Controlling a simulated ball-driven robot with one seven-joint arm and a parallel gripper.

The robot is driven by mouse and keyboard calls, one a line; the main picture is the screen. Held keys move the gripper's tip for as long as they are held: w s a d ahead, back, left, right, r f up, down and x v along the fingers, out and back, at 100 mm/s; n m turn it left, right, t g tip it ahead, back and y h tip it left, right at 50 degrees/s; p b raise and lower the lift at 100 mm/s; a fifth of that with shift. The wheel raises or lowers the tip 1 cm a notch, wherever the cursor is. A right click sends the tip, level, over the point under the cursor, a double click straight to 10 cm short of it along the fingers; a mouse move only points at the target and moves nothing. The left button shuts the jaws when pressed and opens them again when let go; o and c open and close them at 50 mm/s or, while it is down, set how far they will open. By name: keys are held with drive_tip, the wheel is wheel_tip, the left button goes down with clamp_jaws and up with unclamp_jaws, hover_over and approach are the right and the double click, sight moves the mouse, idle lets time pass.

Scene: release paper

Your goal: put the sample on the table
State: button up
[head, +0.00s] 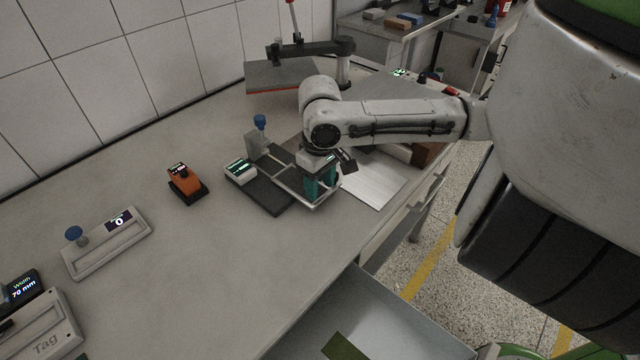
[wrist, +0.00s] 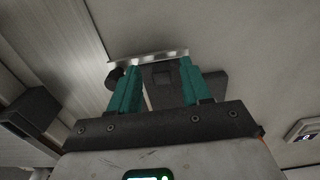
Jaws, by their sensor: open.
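My gripper (head: 320,192) is low over the right end of a dark flat device (head: 262,190) on the table (head: 240,262). Its teal fingers stand apart in the wrist view (wrist: 160,68), with nothing clearly held between them. A thin shiny metal bar (wrist: 148,56) crosses just beyond the fingertips; I cannot tell whether they touch it. A pale brushed plate or sheet (head: 378,182) lies flat right of my gripper and shows as a ribbed pale surface (wrist: 60,45) in the wrist view. I cannot tell for sure which thing is the sample; my arm hides part of this area.
An orange device (head: 183,180) and a grey unit with a blue knob (head: 105,243) stand to the left. A press-like stand (head: 300,50) is at the back. An open drawer (head: 375,325) juts out at the front. The table's front middle is clear.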

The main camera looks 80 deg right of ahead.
wheel_tip(320, 180, up, 12)
drive_tip(key=shift+f, duration=0.25)
idle(0.6)
